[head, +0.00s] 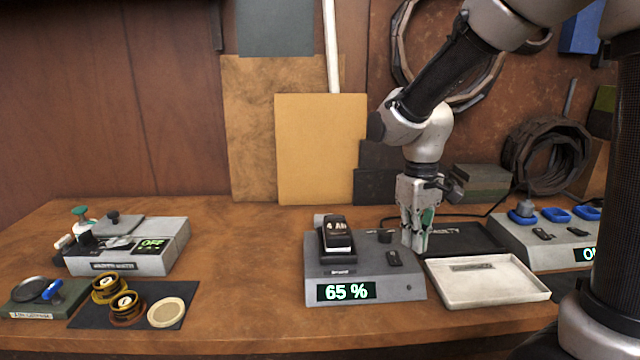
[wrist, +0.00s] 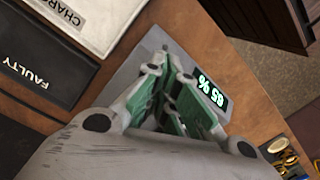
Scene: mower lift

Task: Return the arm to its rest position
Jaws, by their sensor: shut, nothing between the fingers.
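My gripper (head: 416,243) points down in the head view, just right of the charger and behind the white tray. Its fingers are together with nothing between them. In the wrist view the green-padded fingers (wrist: 185,95) point toward the charger's display, which reads 65 %. The charger (head: 320,292) is a grey box on the bench. A black battery (head: 338,236) marked "4 Ah" sits upright in its dock. My arm reaches down from the upper right. From these views I cannot tell whether the fingers touch the charger's right edge.
A grey device with blue cups (head: 540,244) stands right. A grey box reading "OFF" (head: 130,259) and a dark mat with rolls (head: 185,300) are left. Bare bench lies between.

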